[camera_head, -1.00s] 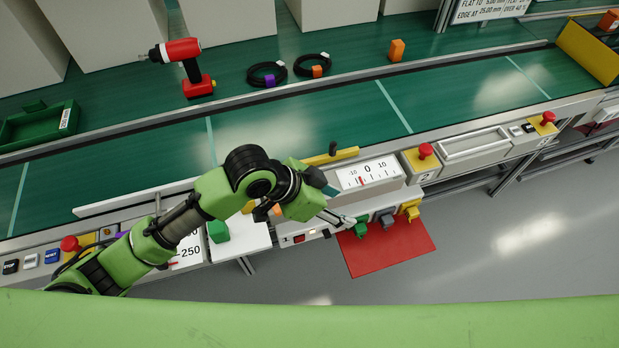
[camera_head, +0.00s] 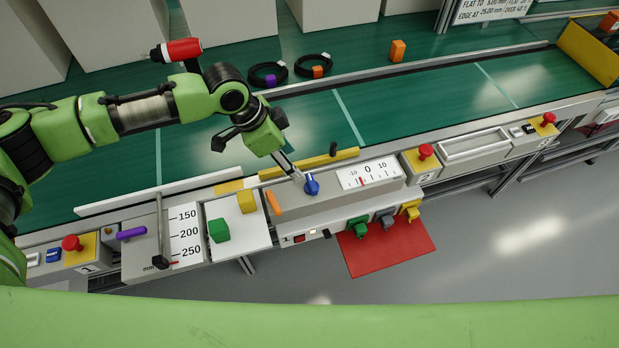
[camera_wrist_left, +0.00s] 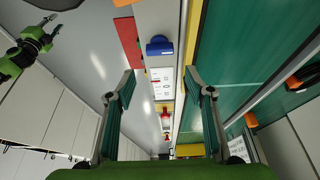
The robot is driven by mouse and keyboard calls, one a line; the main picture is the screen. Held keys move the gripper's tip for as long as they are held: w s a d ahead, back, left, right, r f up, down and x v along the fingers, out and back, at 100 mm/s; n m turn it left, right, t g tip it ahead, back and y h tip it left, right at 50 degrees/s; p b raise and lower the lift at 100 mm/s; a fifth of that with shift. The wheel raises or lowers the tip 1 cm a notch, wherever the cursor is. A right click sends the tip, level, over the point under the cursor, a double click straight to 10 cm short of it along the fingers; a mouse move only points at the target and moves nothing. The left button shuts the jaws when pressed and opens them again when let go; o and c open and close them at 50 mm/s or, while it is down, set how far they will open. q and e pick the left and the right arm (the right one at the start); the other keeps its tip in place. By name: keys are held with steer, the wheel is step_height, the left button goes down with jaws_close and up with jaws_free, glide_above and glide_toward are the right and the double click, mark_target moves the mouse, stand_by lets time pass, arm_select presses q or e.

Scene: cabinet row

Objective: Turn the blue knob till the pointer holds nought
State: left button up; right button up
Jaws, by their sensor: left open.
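The blue knob (camera_head: 312,184) stands on the grey panel, just left of the white dial (camera_head: 369,174). The dial's red pointer (camera_head: 361,182) is left of the 0, between -10 and 0. My left gripper (camera_head: 298,176) is close to the knob at its upper left, apart from it as far as I can tell. In the left wrist view its fingers are spread, with the blue knob (camera_wrist_left: 159,46) ahead and the dial (camera_wrist_left: 163,82) beyond. My right gripper (camera_wrist_left: 52,26) shows small at the upper left there; its jaw state is unclear.
A yellow bar with a black handle (camera_head: 333,149) runs behind the knob. An orange lever (camera_head: 274,204) is to its left. Green (camera_head: 219,230) and yellow (camera_head: 247,201) blocks sit on a white plate. A red emergency button (camera_head: 426,151) stands right of the dial.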

mark_target(311, 182)
arm_select(q)
steer(key=p+x, duration=0.1)
steer(key=x, duration=1)
steer(key=shift+d+f, duration=0.25)
steer(key=shift+f, duration=0.1)
steer(key=c, duration=0.8)
